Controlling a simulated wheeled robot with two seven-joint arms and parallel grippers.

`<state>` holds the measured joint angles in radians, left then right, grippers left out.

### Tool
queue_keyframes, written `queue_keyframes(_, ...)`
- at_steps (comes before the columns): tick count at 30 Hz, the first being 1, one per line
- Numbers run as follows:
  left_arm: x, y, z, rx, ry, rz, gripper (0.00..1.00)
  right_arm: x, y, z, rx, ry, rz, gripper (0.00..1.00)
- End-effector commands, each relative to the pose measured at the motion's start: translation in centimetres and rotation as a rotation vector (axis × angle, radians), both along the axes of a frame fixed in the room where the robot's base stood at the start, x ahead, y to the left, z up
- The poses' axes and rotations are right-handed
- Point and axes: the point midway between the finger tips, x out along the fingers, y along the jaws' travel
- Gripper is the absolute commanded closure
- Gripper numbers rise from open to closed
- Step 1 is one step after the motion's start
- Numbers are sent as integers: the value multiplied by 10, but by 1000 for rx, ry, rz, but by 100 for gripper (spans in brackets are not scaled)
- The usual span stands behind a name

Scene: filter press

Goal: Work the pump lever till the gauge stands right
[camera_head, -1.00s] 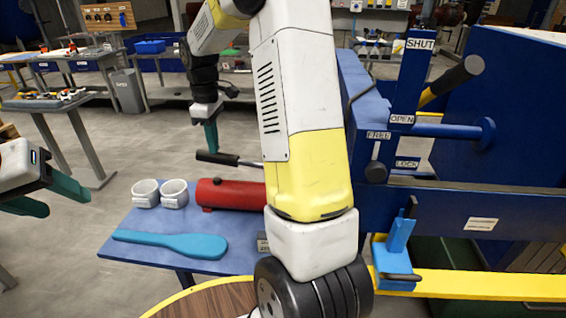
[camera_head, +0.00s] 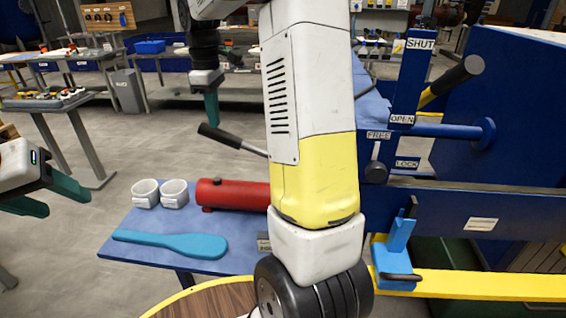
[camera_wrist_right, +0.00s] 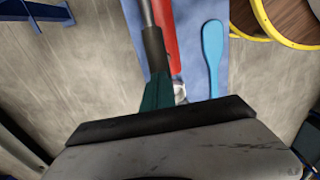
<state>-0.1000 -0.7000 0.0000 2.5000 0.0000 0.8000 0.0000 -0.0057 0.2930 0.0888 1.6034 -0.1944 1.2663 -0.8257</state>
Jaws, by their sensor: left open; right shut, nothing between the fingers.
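The pump is a red cylinder (camera_head: 233,195) on the blue table, partly hidden behind my right arm in the head view. Its lever (camera_head: 220,136) has a black grip and slopes upward to the left from behind that arm. My right gripper (camera_head: 211,106) is shut and empty, pointing down with its green fingertips at or just above the lever's grip; contact is unclear. In the right wrist view, the grip (camera_wrist_right: 153,48) lies at the fingertips (camera_wrist_right: 157,92). My left gripper (camera_head: 48,196) is open and empty, at the left, away from the pump. I cannot make out a gauge.
Two white cups (camera_head: 160,193) and a blue paddle (camera_head: 172,242) lie on the blue table (camera_head: 120,225). The large blue press (camera_head: 480,210) with its marked levers stands at the right. A yellow-rimmed round wooden top (camera_head: 205,300) is at the front.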

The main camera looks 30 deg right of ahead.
Motion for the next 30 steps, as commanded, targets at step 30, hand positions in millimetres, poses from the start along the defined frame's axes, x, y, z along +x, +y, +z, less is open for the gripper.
queue_keyframes(30,0,0,0,0,0,0,48,7,9,-72,-1,-3,-2,100)
